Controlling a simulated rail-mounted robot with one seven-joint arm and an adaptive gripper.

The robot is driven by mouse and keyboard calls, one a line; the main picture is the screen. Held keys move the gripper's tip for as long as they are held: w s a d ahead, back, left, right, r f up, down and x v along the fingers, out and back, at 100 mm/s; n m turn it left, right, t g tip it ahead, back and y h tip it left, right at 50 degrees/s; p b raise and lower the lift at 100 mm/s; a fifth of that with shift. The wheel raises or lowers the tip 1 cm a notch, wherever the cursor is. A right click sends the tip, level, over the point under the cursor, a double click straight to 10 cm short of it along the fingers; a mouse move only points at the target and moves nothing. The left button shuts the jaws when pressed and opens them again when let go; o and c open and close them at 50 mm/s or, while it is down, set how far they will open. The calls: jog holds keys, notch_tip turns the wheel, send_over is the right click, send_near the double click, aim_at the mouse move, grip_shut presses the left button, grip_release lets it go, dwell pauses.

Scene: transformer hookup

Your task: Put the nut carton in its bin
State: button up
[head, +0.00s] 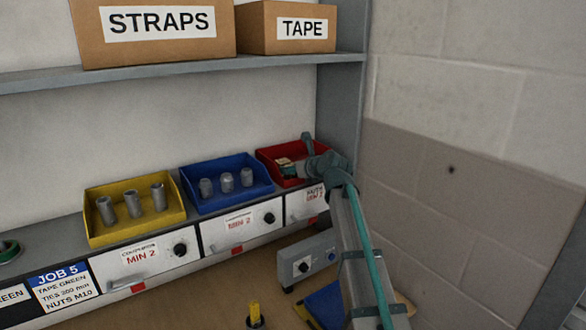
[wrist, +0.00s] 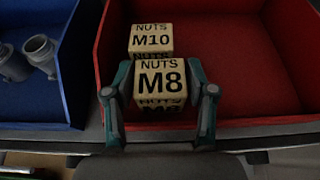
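Two tan cartons show in the wrist view. The carton marked NUTS M8 (wrist: 160,82) is nearer and lies centred between the teal fingers of my gripper (wrist: 160,92). The fingers flank its sides closely; I cannot tell whether they touch it. The carton marked NUTS M10 (wrist: 151,40) is just behind it, in the left part of the red bin (wrist: 240,60). In the head view my gripper (head: 305,170) reaches into the red bin (head: 268,153), and a small part of a carton (head: 285,162) shows there. The arm hides the rest.
The blue bin (head: 193,178) with several grey fittings stands close to the left, then the yellow bin (head: 135,232). A card (head: 62,287) reads JOB 5, NUTS M10. A shelf (head: 180,75) runs above, and a block wall (head: 450,170) is at the right.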

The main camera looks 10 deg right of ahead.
jog(key=shift+o, duration=0.8)
jog(key=shift+r, duration=0.1)
jog(key=b+v, duration=0.3)
jog(key=v, duration=0.9)
